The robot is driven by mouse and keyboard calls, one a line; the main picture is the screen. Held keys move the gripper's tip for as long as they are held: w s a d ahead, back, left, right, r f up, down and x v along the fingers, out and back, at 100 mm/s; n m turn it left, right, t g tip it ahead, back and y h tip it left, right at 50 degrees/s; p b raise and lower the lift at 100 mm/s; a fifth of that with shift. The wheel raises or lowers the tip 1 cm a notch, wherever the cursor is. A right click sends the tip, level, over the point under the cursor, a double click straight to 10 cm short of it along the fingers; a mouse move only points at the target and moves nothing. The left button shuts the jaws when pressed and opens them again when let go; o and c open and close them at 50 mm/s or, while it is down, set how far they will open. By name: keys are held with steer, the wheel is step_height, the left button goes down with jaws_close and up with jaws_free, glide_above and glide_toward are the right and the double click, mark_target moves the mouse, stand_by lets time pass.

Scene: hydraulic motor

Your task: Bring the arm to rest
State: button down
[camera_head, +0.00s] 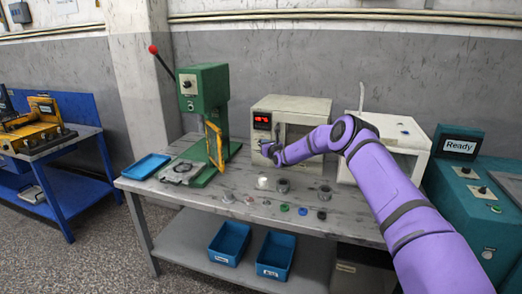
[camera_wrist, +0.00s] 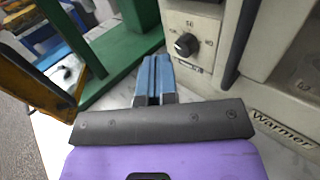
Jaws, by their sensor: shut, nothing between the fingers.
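My purple arm reaches in from the right in the head view. My gripper (camera_head: 267,149) is in front of the left side of the beige warmer (camera_head: 292,108), above the table. In the wrist view my gripper (camera_wrist: 154,72) has its two blue fingers together with nothing between them. The warmer's black knob (camera_wrist: 187,45) is just right of the fingertips, and they appear apart from it.
A green press (camera_head: 203,110) with a red-knobbed lever stands left on the grey table (camera_head: 146,188). A blue tray (camera_head: 146,166) lies at its left. Several small parts (camera_head: 283,185) lie below the arm. A teal "Ready" machine (camera_head: 459,170) stands at the right.

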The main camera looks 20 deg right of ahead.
steer(key=s+a, duration=0.3)
steer(key=s, duration=0.2)
steer(key=s+a+r+n+g+y, duration=0.2)
steer(key=s+a+r+n+y, duration=0.3)
steer(key=r, duration=0.4)
steer(key=s+a+r+n+g+y, duration=0.1)
steer(key=s+a+r+n+y, duration=0.2)
steer(key=a+r+n, duration=0.5)
steer(key=s+a+r+n+g+y, duration=0.1)
steer(key=s+a+r+n+g, duration=0.1)
steer(key=s+r+n+g, duration=0.45)
steer(key=s+a+r+n+g, duration=0.1)
steer(key=s+r+n, duration=0.3)
steer(key=s+r, duration=0.65)
steer(key=s+d+n+g+h, duration=0.1)
steer(key=s+d+n+h, duration=0.15)
steer(key=s, duration=0.95)
steer(key=s+d+n+g+h, duration=0.15)
steer(key=s+n, duration=0.25)
steer(key=s, duration=0.8)
steer(key=s+d+f+n+h, duration=0.1)
steer(key=s+d+h, duration=0.3)
steer(key=s, duration=0.7)
steer(key=s+d+f+n+h, duration=0.2)
steer(key=s+d+n+h, duration=0.1)
steer(key=s+d, duration=0.6)
steer(key=shift+s+f+h, duration=0.2)
steer(key=shift+s+h, duration=0.4)
steer(key=shift+s, duration=0.65)
steer(key=shift+d, duration=0.1)
